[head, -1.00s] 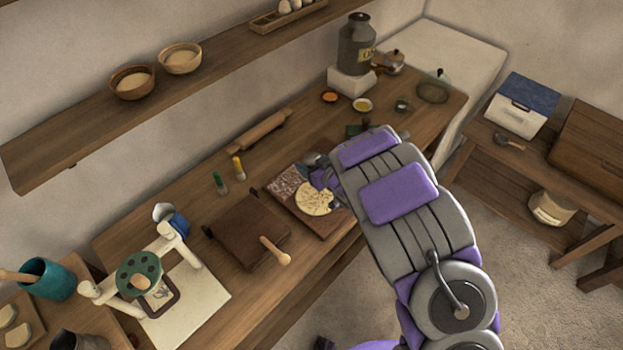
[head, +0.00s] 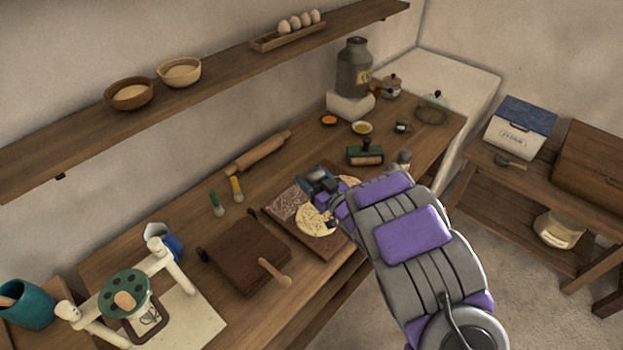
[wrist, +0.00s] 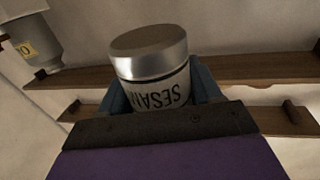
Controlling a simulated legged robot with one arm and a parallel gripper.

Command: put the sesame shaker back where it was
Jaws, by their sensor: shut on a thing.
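The sesame shaker (wrist: 150,64) has a shiny metal lid and a pale label with dark letters, seen upside down in the wrist view. My gripper (wrist: 160,100) is shut on it, with a bluish finger on each side. In the head view my gripper (head: 322,186) is over the board with the pale round flatbread (head: 316,220), near its back edge. The shaker is small there and mostly hidden by the gripper, and I cannot tell its height above the board.
A green-handled roller (head: 365,154) and a small jar (head: 404,160) are right of the gripper. Two brushes (head: 217,205) and a rolling pin (head: 258,152) lie left. Some wood behind the brushes is clear.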

